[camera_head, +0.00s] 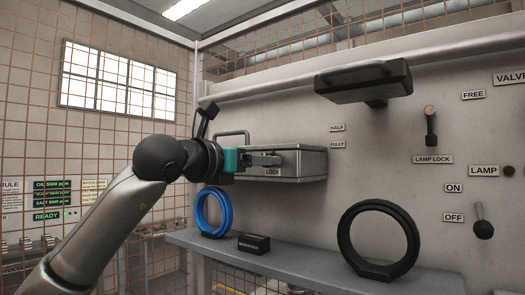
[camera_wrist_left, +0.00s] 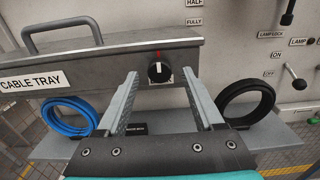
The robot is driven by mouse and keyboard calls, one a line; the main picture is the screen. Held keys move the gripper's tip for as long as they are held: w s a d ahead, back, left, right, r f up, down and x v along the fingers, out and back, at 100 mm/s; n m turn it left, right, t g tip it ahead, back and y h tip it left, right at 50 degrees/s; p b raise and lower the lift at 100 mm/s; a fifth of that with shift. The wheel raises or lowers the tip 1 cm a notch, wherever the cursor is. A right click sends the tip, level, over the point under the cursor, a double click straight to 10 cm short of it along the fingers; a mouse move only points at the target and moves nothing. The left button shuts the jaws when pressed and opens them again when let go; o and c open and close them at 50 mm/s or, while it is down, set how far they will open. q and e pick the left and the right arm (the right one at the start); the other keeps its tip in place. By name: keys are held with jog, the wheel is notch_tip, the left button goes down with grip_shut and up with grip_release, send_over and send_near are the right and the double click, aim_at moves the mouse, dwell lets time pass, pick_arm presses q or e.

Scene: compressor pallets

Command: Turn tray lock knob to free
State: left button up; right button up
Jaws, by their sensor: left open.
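The tray lock knob (camera_wrist_left: 159,72) is a small black round knob with a white pointer mark, on the front face of the grey cable tray (camera_wrist_left: 100,62). A small red mark shows just above it. In the head view the tray (camera_head: 305,165) juts from the wall with a LOCK label (camera_head: 273,172), and the knob cannot be made out behind my gripper. My left gripper (camera_wrist_left: 160,76) is open, its two fingers on either side of the knob with gaps showing. In the head view my left gripper (camera_head: 264,159) is at the tray front. My right gripper is not in view.
Below the tray a shelf (camera_head: 325,276) holds a blue ring (camera_head: 229,222), a black box (camera_head: 254,243) and a large black ring (camera_head: 411,240). A dark lamp housing (camera_head: 360,85) hangs at upper right. Wall levers (camera_head: 482,229) stand further right. Wire mesh is at left.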

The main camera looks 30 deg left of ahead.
pick_arm(q)
jog(key=shift+w, duration=1)
grip_shut()
